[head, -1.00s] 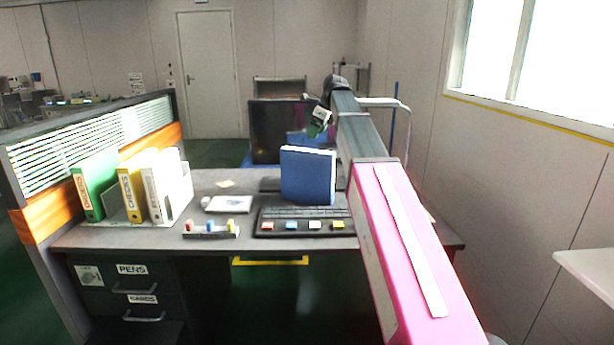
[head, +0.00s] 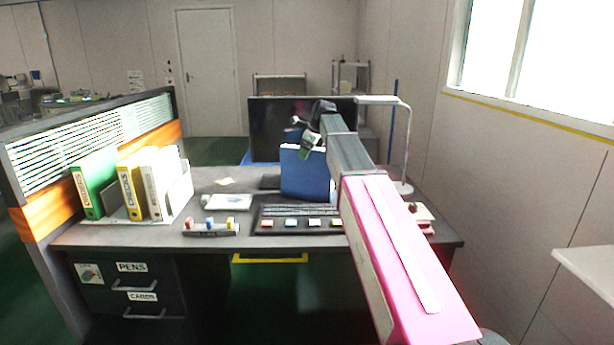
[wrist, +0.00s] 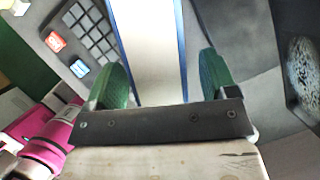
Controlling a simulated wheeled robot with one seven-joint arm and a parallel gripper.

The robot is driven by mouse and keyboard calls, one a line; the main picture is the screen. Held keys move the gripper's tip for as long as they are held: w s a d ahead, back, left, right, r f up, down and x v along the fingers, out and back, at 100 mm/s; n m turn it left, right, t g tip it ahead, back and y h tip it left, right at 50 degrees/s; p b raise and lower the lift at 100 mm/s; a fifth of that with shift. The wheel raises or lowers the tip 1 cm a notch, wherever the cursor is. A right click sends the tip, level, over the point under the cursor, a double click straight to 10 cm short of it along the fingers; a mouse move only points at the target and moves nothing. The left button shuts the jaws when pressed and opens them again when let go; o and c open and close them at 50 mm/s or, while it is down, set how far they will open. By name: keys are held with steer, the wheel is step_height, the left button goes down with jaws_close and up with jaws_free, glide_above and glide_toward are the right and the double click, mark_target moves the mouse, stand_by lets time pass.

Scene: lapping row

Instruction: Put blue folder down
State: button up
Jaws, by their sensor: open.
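The blue folder (head: 304,174) stands upright on the desk (head: 215,182), behind the keyboard. My gripper (head: 308,143) is at the folder's top edge in the head view. In the wrist view my gripper (wrist: 160,78) has its two green fingers apart, one on each side of the folder (wrist: 150,45). The folder's pale inside and blue covers show between them, with gaps at the fingertips. The folder's lower part is out of the wrist view.
A dark keyboard (head: 298,212) with coloured keys lies in front of the folder. A monitor (head: 275,120) stands behind. Green, yellow and white binders (head: 130,190) stand at left. A lamp (head: 407,150) stands at right.

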steer(key=shift+f, duration=0.25)
stand_by(0.5)
jaws_close()
